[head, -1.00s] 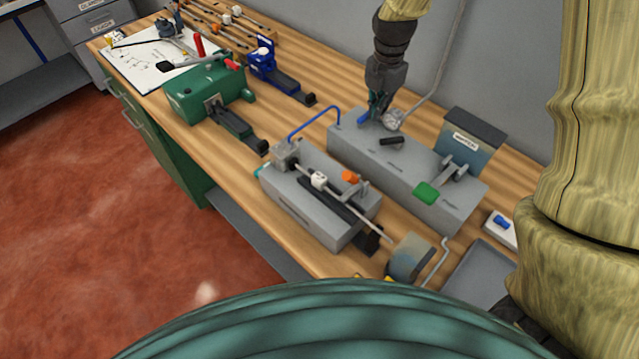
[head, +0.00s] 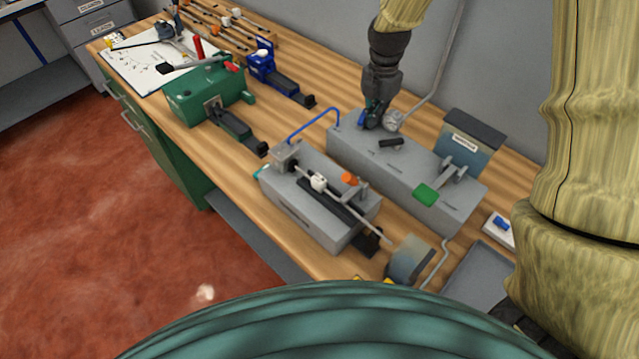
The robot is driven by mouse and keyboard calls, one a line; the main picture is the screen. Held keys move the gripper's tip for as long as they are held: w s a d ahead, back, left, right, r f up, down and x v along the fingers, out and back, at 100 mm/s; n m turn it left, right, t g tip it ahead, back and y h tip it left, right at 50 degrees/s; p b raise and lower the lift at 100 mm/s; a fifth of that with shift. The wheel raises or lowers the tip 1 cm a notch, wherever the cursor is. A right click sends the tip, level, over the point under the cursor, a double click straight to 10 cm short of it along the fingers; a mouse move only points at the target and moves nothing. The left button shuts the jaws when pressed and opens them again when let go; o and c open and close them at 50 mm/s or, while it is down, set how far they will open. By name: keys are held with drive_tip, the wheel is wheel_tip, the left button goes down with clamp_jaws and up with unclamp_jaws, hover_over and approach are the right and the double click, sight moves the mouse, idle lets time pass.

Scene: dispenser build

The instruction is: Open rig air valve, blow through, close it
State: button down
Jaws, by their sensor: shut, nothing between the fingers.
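The rig is a long grey block (head: 350,145) at the back of the bench. At its far left end is a small blue valve handle (head: 362,119), now mostly covered by my gripper. My gripper (head: 370,123) points down at the handle, fingers shut with nothing between them. It is at or touching the handle; contact is too small to tell. A round grey fitting (head: 393,121) with a grey pipe stands just to the right.
A blue hose (head: 312,122) arches from the rig to a grey fixture (head: 300,205) in front, which holds a rod. A green machine (head: 203,92) and a blue tool (head: 262,65) are to the left.

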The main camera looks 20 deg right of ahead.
drive_tip(key=shift+w+a+p, duration=0.1)
drive_tip(key=shift+a+p, duration=0.2)
drive_tip(key=shift+a, duration=0.05)
idle(0.3)
drive_tip(key=shift+w+a+f, duration=0.1)
drive_tip(key=shift+w, duration=0.2)
drive_tip(key=shift+w+p, duration=0.15)
drive_tip(key=shift+p, duration=0.25)
drive_tip(key=shift+r, duration=0.25)
